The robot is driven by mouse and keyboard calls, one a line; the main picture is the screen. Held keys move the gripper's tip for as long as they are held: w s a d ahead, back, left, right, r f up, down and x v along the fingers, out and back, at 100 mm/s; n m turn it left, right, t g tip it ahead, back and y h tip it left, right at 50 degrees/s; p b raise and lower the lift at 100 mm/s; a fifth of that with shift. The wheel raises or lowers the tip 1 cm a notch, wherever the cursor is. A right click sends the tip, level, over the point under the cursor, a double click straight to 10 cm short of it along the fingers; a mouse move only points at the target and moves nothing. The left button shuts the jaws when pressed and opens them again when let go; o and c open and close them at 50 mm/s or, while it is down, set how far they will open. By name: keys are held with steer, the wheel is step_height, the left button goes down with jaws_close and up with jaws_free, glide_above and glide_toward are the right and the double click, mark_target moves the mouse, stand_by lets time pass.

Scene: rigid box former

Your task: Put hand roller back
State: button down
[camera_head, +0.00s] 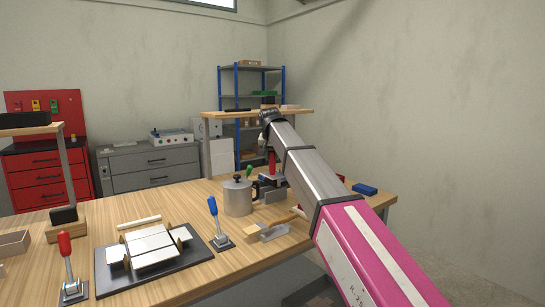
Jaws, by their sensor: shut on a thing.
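My gripper (265,140) is at the far end of my arm, above the back right part of the workbench (190,265). It is small in view and partly hidden by my own wrist. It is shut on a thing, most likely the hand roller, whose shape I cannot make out. A red upright handle (272,160) shows just below the gripper; I cannot tell whether it is in the jaws or stands on the bench behind.
A metal pot (238,196) stands left of my arm. A blue-handled clamp (215,222), a red-handled clamp (67,262) and a dark board (110,277) with white panels are nearer. A wooden-handled tool (268,231) lies by the front edge. A blue block (365,189) lies at right.

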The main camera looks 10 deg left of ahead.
steer(key=shift+f, duration=0.55)
steer(key=c, duration=0.9)
jaws_free()
steer(key=shift+o, duration=0.2)
steer(key=shift+r, duration=0.45)
steer(key=v, duration=1.2)
steer(key=shift+r, duration=0.2)
